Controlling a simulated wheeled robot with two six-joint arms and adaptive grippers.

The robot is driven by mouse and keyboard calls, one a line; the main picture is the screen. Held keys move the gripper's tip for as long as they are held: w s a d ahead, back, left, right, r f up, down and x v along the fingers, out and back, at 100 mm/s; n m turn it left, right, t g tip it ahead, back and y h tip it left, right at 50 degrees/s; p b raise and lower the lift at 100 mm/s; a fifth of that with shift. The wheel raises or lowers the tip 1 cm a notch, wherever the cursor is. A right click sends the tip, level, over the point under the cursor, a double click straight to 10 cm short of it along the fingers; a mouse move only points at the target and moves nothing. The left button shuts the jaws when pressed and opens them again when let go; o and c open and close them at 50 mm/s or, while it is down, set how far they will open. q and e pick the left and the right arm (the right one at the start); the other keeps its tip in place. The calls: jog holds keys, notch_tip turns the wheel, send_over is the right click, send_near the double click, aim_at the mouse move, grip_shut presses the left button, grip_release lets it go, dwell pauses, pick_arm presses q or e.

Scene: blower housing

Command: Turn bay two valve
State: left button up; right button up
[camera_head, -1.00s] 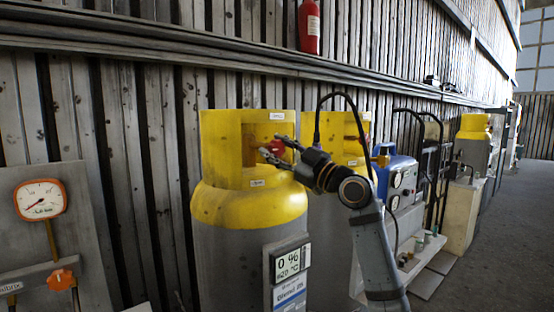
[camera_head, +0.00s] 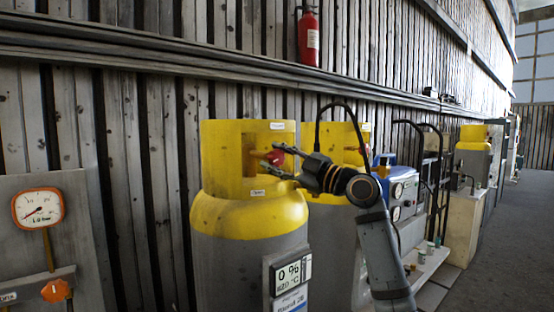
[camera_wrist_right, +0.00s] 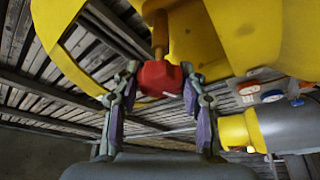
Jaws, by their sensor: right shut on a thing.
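A grey gas cylinder with a yellow collar (camera_head: 250,215) stands in front of the plank wall. Its red valve knob (camera_head: 277,154) shows in the collar's opening. My right gripper (camera_head: 270,162) reaches in from the right at the collar opening, its fingers at the knob. In the right wrist view the red knob (camera_wrist_right: 160,77) sits on a brass stem, between the two fingertips of my right gripper (camera_wrist_right: 160,85), which is shut on it. The knob's far side is hidden. My left gripper is not in view.
A second yellow-collared cylinder (camera_head: 340,140) stands just behind, to the right. A blue machine with gauges (camera_head: 402,190) is beyond it. A panel with a round gauge (camera_head: 38,208) and orange knob (camera_head: 56,291) is at left. A fire extinguisher (camera_head: 308,38) hangs above. The floor at right is clear.

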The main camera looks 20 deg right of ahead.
jog(key=o, duration=1.2)
jog(key=shift+w, duration=0.1)
jog(key=shift+c, duration=0.2)
jog(key=v, duration=1.2)
